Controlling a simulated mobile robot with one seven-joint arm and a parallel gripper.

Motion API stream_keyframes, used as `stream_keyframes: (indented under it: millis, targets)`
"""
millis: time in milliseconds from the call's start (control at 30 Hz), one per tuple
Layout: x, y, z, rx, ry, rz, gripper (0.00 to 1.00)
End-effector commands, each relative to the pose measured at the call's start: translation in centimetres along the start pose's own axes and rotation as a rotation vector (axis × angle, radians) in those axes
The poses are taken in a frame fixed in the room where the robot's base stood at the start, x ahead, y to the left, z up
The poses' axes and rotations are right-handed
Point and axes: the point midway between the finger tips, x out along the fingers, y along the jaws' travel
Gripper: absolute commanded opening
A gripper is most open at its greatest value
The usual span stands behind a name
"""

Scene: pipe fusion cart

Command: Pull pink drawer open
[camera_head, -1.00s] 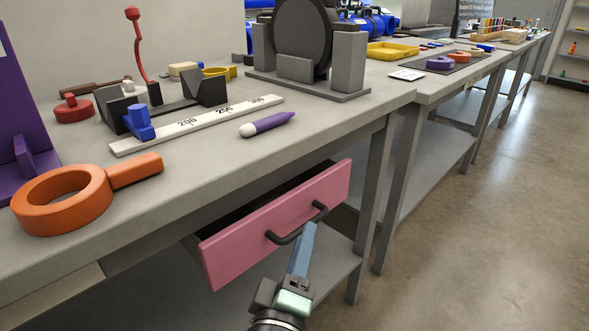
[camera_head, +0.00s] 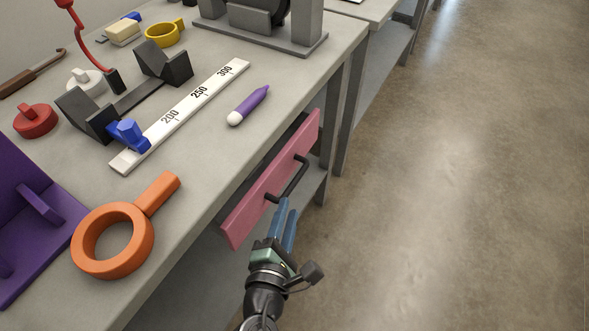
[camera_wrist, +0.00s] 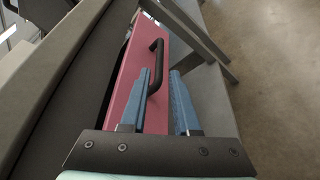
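The pink drawer (camera_head: 272,180) is partly open below the grey tabletop, its front standing out from the bench edge with a narrow dark gap behind it. It also shows in the wrist view (camera_wrist: 128,92). Its black bar handle (camera_head: 291,182) is on the front face and also shows in the wrist view (camera_wrist: 156,62). My gripper (camera_head: 288,206) is at the near end of the handle. Its two blue fingers are apart in the wrist view (camera_wrist: 160,75), with the handle's near end beside the left finger. I cannot tell whether they touch.
The bench top (camera_head: 190,180) carries an orange ring with a handle (camera_head: 112,241), a purple bracket (camera_head: 30,215), a white ruler (camera_head: 185,115) and a purple marker (camera_head: 250,104). A grey table leg (camera_head: 345,115) stands beyond the drawer. The floor at the right is clear.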

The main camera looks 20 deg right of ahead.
Motion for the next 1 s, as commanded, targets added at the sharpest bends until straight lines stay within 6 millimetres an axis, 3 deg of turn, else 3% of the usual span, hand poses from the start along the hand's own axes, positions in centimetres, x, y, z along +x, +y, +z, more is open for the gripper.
stream_keyframes:
  millis: [300, 500, 700, 1000]
  targets:
    - [6.8, 0.0, 0.1, 0.004, -0.003, 0.001, 0.30]
    - [9.8, 0.0, 0.1, 0.004, -0.003, 0.001, 0.30]
    - [11.1, 0.0, 0.0, 0.004, 0.000, 0.001, 0.30]
    - [11.2, 0.1, 0.1, 0.004, 0.000, 0.001, 0.28]
